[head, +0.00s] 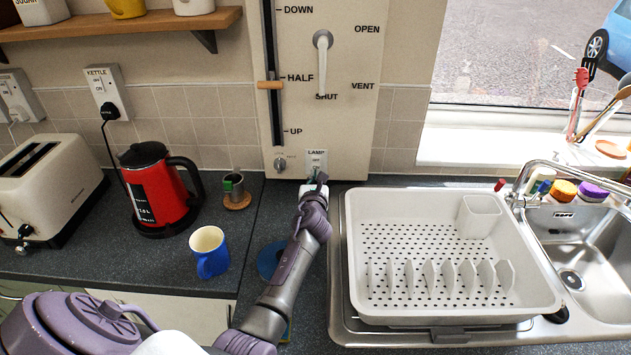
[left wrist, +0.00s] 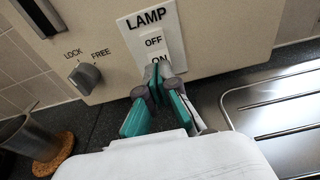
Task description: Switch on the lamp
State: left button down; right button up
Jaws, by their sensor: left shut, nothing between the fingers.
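The lamp switch (head: 316,160) is a white plate labelled LAMP, low on the cream panel behind the counter. In the left wrist view the lamp switch (left wrist: 152,40) shows OFF above ON. My left gripper (head: 318,180) is shut and empty, with its tips at the lower part of the switch. In the left wrist view the gripper's fingertips (left wrist: 158,78) cover the area just below the ON label. I cannot tell whether they touch the switch, or which way it is set. The right gripper is not in view. No lamp shows.
A LOCK/FREE knob (head: 281,163) sits left of the switch. A white dish rack (head: 352,225) stands right of my left arm. A blue mug (head: 211,262), a red kettle (head: 160,195) and a small metal cup (head: 234,184) on a cork coaster stand to the left.

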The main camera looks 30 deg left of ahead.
pick_arm(q)
jog(key=shift+b+x, duration=0.4)
jog(key=shift+x, duration=0.45)
jog(key=shift+w, duration=0.2)
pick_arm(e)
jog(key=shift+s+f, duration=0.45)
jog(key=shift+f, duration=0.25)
pick_arm(q)
jog(key=shift+w+a, duration=0.15)
jog(key=shift+a, duration=0.05)
jog(key=shift+d, duration=0.1)
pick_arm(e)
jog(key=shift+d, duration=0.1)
pick_arm(q)
jog(key=shift+f, duration=0.1)
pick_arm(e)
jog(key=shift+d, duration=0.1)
